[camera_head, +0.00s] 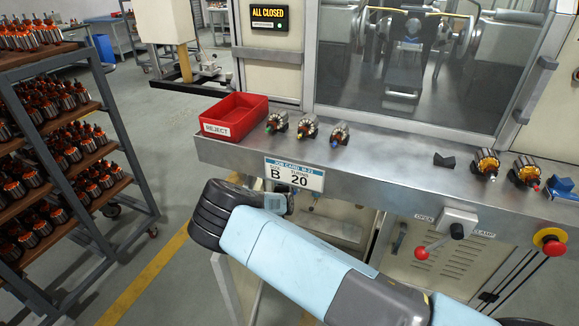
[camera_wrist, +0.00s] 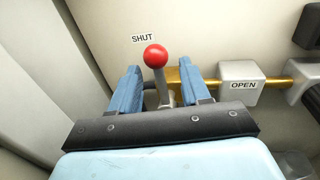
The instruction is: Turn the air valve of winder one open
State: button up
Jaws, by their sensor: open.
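The air valve's lever shows in the wrist view as a grey handle with a red ball (camera_wrist: 155,56) on its end. The ball is just below the SHUT label (camera_wrist: 143,38), so the handle points toward SHUT. The OPEN label (camera_wrist: 243,85) is to the right, on a grey block on the brass pipe. My gripper (camera_wrist: 162,85) is open, with one blue finger on each side of the handle. I cannot tell whether either finger touches it. The handle's lower end is hidden behind my gripper. The valve is not visible in the head view.
A steel bench (camera_head: 380,165) with a red REJECT bin (camera_head: 235,115) and several armatures overhangs this area. A red-knobbed clamp lever (camera_head: 421,253) and a red stop button (camera_head: 551,242) are at right. A rack of armatures (camera_head: 85,200) stands left, with open floor between.

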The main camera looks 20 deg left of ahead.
jog(key=shift+w+a, duration=0.15)
jog(key=shift+w, duration=0.9)
jog(key=shift+c, duration=0.3)
grip_shut()
jog(key=shift+w+r, duration=0.1)
jog(key=shift+r, duration=0.05)
